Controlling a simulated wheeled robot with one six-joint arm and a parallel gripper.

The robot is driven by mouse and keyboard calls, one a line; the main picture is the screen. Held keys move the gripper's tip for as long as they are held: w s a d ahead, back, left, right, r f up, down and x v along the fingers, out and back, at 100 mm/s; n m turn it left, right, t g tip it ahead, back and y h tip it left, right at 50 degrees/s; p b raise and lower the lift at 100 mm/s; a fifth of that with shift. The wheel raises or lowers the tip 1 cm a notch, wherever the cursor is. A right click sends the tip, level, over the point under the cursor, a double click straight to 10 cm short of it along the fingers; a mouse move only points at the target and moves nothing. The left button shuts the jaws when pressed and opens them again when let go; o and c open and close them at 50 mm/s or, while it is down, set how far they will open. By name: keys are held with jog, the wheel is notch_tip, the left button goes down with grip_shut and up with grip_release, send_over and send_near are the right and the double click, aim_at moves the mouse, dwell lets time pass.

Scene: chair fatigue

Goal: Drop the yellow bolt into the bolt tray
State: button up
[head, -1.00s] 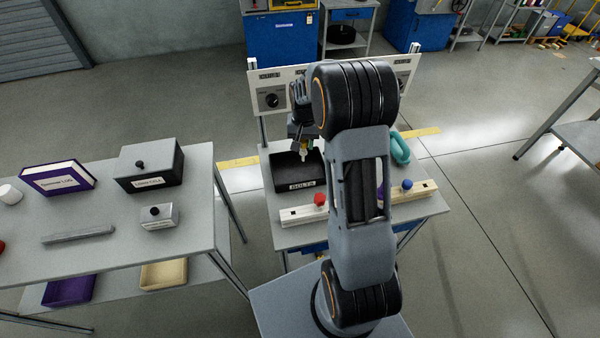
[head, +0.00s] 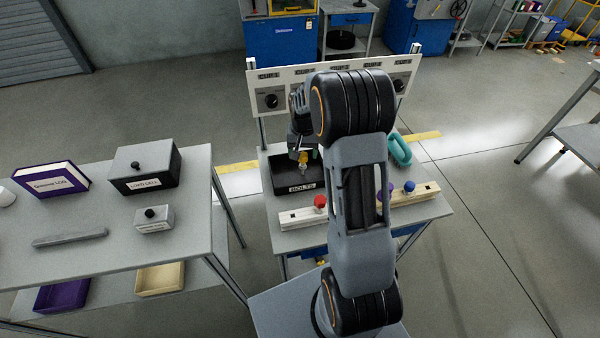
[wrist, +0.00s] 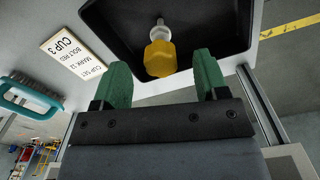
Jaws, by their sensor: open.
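The yellow bolt (head: 303,157) has a yellow head and a pale shank. In the wrist view the bolt (wrist: 160,58) shows just past my fingertips, in front of the dark tray interior, apart from both fingers. I cannot tell whether it touches the tray floor. The black bolt tray (head: 281,178), labelled BOLTS, sits on the bench; its dark inside also fills the top of the wrist view (wrist: 115,22). My gripper (wrist: 161,70) is open, its green fingers spread and empty, over the tray. In the head view my arm hides part of the gripper and bench.
A rail with a red knob (head: 320,201) and one with a blue knob (head: 409,187) stand at the bench front. A teal-handled brush (head: 399,150) lies right of my arm. A panel with dials (head: 271,88) rises behind. A table with boxes (head: 147,168) stands left.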

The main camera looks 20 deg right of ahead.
notch_tip(320, 180, up, 14)
jog(key=shift+p, duration=0.45)
jog(key=shift+f, duration=0.1)
dwell(0.6)
jog(key=s+a+r+n+t+p, duration=0.1)
jog(key=s+a, duration=0.4)
jog(key=s, duration=0.5)
jog(key=s+a+r+n+t+p, duration=0.2)
jog(key=s+a+r+n+p, duration=0.2)
jog(key=s, duration=0.6)
jog(key=shift+s+a+r+t, duration=0.3)
jog(key=shift+a+r, duration=0.2)
jog(key=shift+a, duration=0.15)
jog(key=shift+c, duration=0.3)
